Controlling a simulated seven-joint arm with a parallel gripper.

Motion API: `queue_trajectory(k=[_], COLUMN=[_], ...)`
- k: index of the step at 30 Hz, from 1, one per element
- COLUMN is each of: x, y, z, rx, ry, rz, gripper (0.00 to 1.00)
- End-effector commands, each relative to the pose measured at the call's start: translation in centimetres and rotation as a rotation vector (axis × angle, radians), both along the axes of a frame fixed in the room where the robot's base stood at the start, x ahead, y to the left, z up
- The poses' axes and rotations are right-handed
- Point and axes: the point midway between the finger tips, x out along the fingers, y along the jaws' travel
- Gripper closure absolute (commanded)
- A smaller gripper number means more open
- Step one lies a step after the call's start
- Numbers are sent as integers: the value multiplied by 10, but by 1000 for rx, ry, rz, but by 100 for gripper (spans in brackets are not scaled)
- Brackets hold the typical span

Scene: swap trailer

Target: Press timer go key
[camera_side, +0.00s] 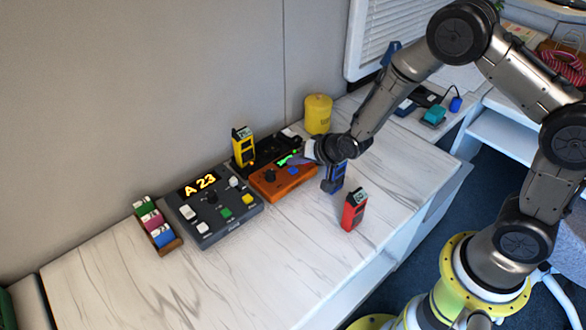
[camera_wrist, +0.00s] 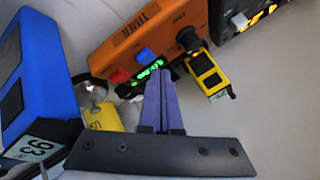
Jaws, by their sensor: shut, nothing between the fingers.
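The orange timer (camera_side: 283,186) lies on the white marble-look counter, with a black knob and a green lit display (camera_side: 288,158). In the wrist view the timer (camera_wrist: 140,38) carries a blue key (camera_wrist: 145,55), a red key (camera_wrist: 119,76) and the green display (camera_wrist: 148,72). I cannot read which key is go. My gripper (camera_wrist: 158,72) has its purple fingers shut together and empty, tips over the display edge near the blue key; contact cannot be told. In the side view my gripper (camera_side: 292,160) is above the timer's right part and hides some of it.
A blue handset (camera_side: 337,176) stands close right of the timer, a red handset (camera_side: 354,210) nearer the front. A yellow handset (camera_side: 243,147), black unit (camera_side: 268,146) and yellow canister (camera_side: 318,113) stand behind. A grey console (camera_side: 212,207) sits left. The front-left counter is clear.

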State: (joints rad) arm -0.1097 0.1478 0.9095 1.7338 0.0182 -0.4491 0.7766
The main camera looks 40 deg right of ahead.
Motion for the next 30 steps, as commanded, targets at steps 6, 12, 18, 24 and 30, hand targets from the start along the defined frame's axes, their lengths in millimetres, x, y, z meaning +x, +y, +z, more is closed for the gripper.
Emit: queue_trajectory(k=[6,12,18,24,30], x=[0,1,0,0,0], y=[0,0,0,0,0], z=[0,11,29,45,51], rx=[0,0,0,0,0], ry=[0,-1,-3,-1,0], rz=[0,0,0,0,0], gripper=[100,100,100,100,100])
